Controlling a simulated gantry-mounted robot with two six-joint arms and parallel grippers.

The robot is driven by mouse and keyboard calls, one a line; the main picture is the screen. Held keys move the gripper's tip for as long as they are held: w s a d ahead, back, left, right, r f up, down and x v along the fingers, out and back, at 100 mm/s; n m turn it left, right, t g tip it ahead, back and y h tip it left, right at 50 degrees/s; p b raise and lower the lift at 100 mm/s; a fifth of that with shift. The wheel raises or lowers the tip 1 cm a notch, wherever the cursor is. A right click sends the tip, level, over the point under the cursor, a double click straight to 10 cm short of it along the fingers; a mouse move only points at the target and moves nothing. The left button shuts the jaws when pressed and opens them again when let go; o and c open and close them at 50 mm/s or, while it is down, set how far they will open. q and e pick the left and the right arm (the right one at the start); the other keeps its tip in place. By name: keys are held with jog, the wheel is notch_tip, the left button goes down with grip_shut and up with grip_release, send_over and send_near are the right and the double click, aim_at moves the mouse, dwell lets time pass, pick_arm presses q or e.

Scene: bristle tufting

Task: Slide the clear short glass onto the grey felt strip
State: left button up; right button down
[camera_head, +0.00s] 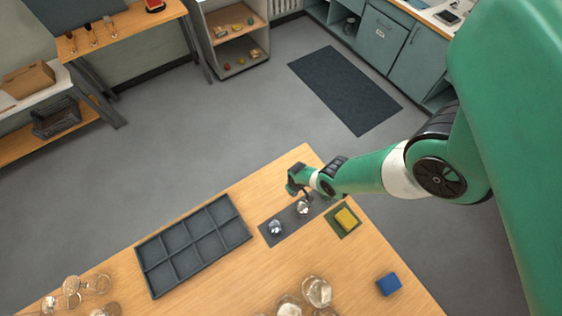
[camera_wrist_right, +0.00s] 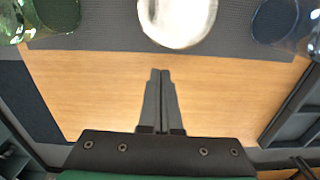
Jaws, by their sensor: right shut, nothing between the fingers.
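The clear short glass (camera_head: 303,208) is at the grey felt strip (camera_head: 289,224), between a blue-tinted glass (camera_head: 275,227) and a green glass (camera_wrist_right: 22,20). In the right wrist view the clear glass (camera_wrist_right: 178,22) is cut off at the top, and its visible part lies against the grey of the strip (camera_wrist_right: 110,40). My right gripper (camera_wrist_right: 160,72) is shut and empty. Its tips point at the clear glass over bare wood, with a gap between. In the head view the gripper is beside the glass on its far side. My left gripper is not in view.
A dark compartment tray (camera_head: 193,245) lies left of the strip. A yellow sponge (camera_head: 346,217) sits on a green mat (camera_head: 334,227) to the right. A blue block (camera_head: 389,284) and several glasses (camera_head: 317,291) stand at the near edge. Bare wood lies between.

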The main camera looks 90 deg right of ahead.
notch_tip(320, 180, up, 10)
jog(key=p, duration=0.9)
jog(key=shift+d, duration=0.2)
jog(key=shift+w, duration=0.1)
